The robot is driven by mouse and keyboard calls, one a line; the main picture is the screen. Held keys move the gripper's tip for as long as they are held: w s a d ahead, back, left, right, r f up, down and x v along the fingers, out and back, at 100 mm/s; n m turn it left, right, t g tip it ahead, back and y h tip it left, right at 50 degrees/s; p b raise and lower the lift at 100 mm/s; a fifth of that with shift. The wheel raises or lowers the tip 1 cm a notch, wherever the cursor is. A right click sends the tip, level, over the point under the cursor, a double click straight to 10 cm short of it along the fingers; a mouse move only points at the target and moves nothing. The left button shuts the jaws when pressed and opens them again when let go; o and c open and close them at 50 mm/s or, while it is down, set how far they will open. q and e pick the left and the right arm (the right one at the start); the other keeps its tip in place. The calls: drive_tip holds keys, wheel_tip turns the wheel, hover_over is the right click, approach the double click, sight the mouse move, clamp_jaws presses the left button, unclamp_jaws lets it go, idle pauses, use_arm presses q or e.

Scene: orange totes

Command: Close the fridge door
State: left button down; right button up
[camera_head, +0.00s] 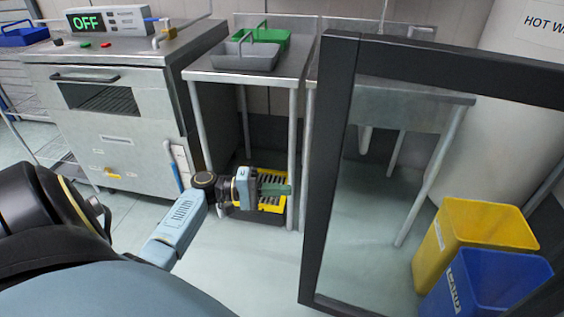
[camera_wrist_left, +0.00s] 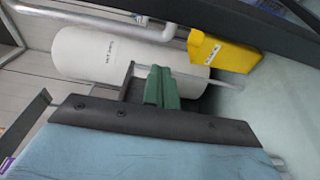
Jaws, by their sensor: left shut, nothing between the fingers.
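The fridge door (camera_head: 332,170) is a dark-framed glass door standing open on the right of the head view. The sink table and bins show through its glass. My left gripper (camera_head: 288,190) has green fingers, which are shut and empty. It is just left of the door's near vertical edge in the picture; whether it touches the door I cannot tell. The green fingers also show in the left wrist view (camera_wrist_left: 161,88). The fridge body is not clearly seen. My right gripper is not in view.
A yellow bin (camera_head: 450,240) and a blue bin (camera_head: 487,285) show behind the glass. A steel table (camera_head: 215,72) with grey and green baskets stands at the back, beside an oven unit (camera_head: 120,130). A white water tank (camera_head: 530,110) is at right.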

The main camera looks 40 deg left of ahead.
use_arm(q)
drive_tip(key=x, duration=0.8)
drive_tip(key=s, duration=0.2)
drive_tip(key=s+d, duration=0.1)
drive_tip(key=s, duration=0.1)
drive_tip(key=shift+d, duration=0.1)
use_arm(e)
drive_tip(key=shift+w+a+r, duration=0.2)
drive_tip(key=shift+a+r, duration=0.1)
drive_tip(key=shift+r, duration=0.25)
use_arm(q)
drive_tip(key=shift+d, duration=0.1)
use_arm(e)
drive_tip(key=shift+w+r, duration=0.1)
